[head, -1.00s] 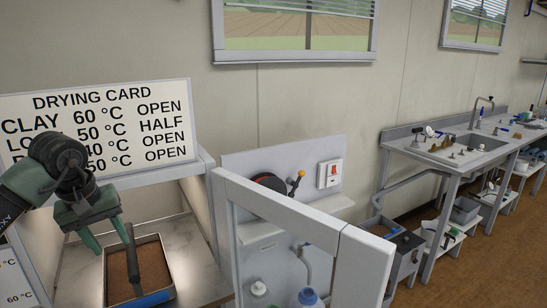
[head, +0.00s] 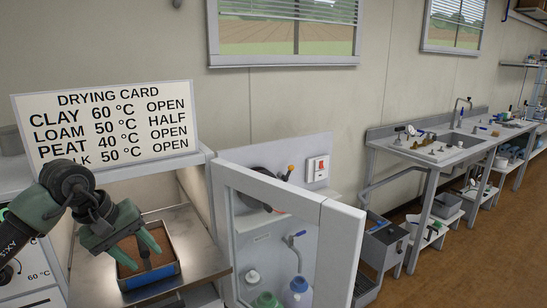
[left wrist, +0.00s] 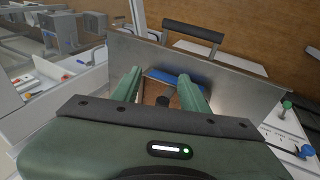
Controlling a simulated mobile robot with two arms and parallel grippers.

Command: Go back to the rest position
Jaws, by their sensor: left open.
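My left gripper (head: 138,255) is open, with its green fingers pointing down at a small tray of brown soil (head: 172,245). The tray has a blue front edge (head: 158,278) and sits on a bare metal surface (head: 195,235). In the left wrist view the fingers (left wrist: 160,88) are spread apart, and the blue edge (left wrist: 178,78) shows between and beyond them. A dark upright piece stands between the fingers; I cannot tell what it is or whether they touch the tray. My right gripper is not in view.
A drying card (head: 107,125) stands above the metal surface. An open white-framed door (head: 335,250) stands to its right, by a panel with a red switch (head: 318,167) and bottles (head: 298,292). A sink bench (head: 435,150) runs along the wall, with brown floor (head: 440,265) before it.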

